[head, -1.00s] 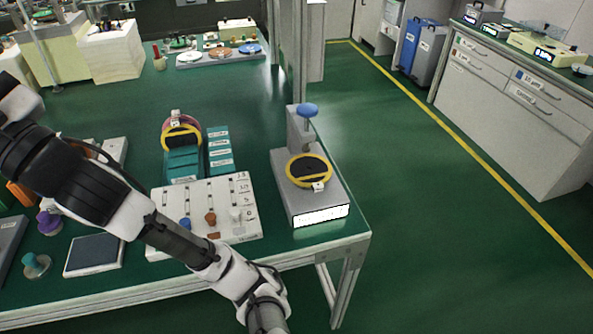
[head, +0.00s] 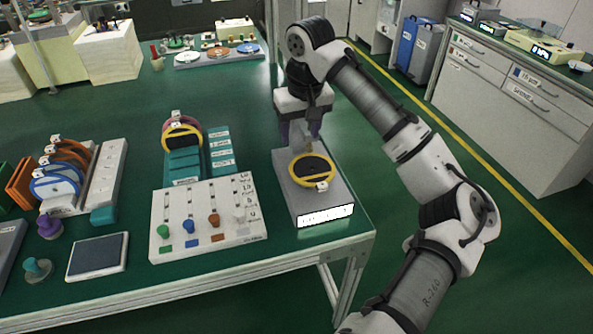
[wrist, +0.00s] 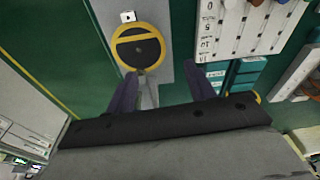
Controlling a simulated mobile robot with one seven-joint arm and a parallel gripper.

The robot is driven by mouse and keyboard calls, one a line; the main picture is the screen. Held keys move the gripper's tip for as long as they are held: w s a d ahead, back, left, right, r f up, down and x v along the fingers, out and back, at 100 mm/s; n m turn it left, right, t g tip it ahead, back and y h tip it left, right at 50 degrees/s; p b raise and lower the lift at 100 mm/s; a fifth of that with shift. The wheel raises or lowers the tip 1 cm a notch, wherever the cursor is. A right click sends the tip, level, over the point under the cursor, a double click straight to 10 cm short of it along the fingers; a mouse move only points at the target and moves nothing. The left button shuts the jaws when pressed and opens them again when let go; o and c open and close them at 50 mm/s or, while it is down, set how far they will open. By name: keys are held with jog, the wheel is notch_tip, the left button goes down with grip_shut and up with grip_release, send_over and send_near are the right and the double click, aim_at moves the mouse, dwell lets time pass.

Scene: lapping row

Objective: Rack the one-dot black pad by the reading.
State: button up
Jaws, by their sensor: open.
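A black pad with a yellow ring (head: 313,172) lies on the grey gauge (head: 286,186). Its small white tab faces the front; the dots are too small to count. The pad also shows in the wrist view (wrist: 138,47), with a yellow bar across it. The gauge's lit display (head: 326,215) is too small to read. My gripper (head: 304,138) is above the back of the gauge, open, pointing down. In the wrist view its fingers (wrist: 162,90) are spread, with the pad beyond them. A teal rack (head: 185,166) left of the gauge holds yellow-ringed and reddish-ringed pads.
Teal label blocks (head: 220,150) stand beside the rack. A white board with coloured pegs (head: 205,215) is in front of it. Further left are a rack with blue and orange rings (head: 57,182), a purple knob (head: 49,225) and a dark flat plate (head: 98,255). My arm reaches over the table's right edge.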

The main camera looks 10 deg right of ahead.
jog(key=m+g, duration=0.1)
jog(key=g, duration=0.1)
send_over(322, 184)
jog(key=f, duration=0.3)
jog(key=f+p, duration=0.1)
jog(key=f, duration=0.3)
jog(key=shift+a+f, duration=0.2)
jog(key=shift+f, duration=0.05)
jog(key=shift+d+f+p, duration=0.2)
jog(key=shift+f+p, duration=0.85)
jog(key=shift+f, duration=1.95)
jog(key=shift+c, duration=0.3)
grip_shut()
